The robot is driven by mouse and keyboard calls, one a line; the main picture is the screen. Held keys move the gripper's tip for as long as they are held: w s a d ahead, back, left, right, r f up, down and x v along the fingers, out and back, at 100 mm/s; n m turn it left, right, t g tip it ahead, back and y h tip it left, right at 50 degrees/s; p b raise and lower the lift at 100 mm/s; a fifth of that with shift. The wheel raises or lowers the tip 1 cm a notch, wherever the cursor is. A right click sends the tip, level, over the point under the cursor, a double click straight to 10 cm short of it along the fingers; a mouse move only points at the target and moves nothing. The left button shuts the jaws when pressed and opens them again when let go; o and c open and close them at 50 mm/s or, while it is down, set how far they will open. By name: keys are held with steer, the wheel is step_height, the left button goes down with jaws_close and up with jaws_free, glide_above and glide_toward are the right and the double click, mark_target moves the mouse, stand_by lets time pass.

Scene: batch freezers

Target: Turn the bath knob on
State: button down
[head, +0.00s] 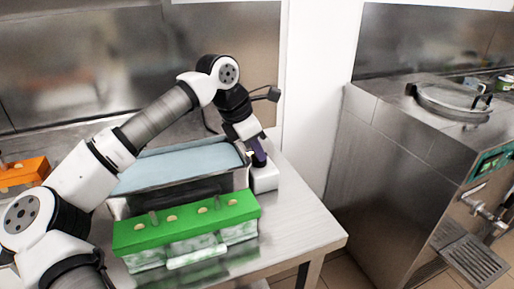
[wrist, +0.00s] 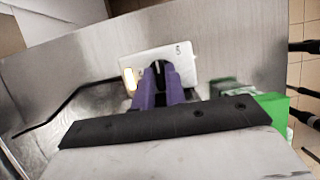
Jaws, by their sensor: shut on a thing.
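The bath is a steel tank (head: 118,206) with pale blue water (head: 178,167) on the steel table in the head view. A white control box (head: 265,180) stands at its right end. My gripper (head: 259,158) reaches down onto this box from above. In the wrist view, the white box (wrist: 186,65) lies ahead of my purple fingers, with a glowing yellow-orange patch (wrist: 129,78) at its left. My gripper (wrist: 159,82) is shut on the dark knob (wrist: 159,68), which is mostly hidden between the fingertips. The knob's turned position cannot be told.
A green-topped rack (head: 188,220) stands in front of the bath, close to my gripper. An orange rack (head: 22,172) is at the far left. A steel batch freezer (head: 385,145) stands across a gap at the right. The table's right front corner is clear.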

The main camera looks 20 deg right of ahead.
stand_by(0.4)
steer(key=c, duration=1.4)
jaws_free()
steer(key=shift+c, duration=0.2)
steer(key=shift+r, duration=0.1)
steer(key=b+v, duration=0.1)
steer(key=v, duration=1.2)
steer(key=shift+r, duration=0.3)
steer(key=shift+a, duration=0.1)
